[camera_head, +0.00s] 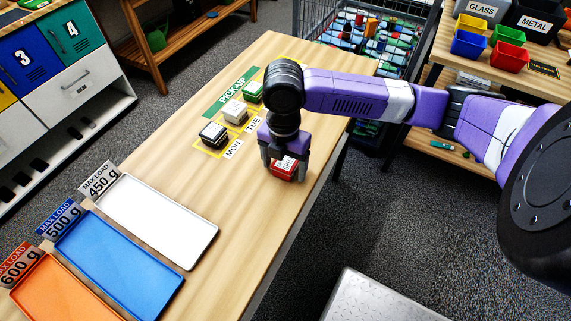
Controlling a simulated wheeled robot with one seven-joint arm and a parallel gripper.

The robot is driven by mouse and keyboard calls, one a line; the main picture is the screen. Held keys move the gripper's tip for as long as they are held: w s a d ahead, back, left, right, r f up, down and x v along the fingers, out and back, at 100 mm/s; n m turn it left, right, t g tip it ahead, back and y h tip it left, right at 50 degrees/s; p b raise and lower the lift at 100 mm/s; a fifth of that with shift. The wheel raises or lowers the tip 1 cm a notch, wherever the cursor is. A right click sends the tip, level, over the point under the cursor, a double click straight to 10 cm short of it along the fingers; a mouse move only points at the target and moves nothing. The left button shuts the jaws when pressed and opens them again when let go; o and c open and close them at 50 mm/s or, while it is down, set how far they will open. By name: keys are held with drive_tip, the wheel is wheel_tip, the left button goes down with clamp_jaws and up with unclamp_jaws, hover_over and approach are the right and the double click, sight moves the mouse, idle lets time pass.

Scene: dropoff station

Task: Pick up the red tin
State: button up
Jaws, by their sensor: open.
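The red tin (284,170) sits on the wooden table (268,219) near its right edge, with a white label on top. My gripper (285,163) points down over it, its fingers open on either side of the tin. The gripper body hides part of the tin's far side. I cannot tell whether the fingers touch the tin.
A white tray (207,230), a blue tray (170,280) and an orange tray (85,310) lie at the table's lower left. A black tin (213,134), a cream tin (235,111) and a green tin (253,91) stand behind the gripper by the pickup sign (232,92).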

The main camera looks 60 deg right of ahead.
drive_tip(key=c, duration=1.7)
clamp_jaws()
drive_tip(key=shift+r, duration=0.1)
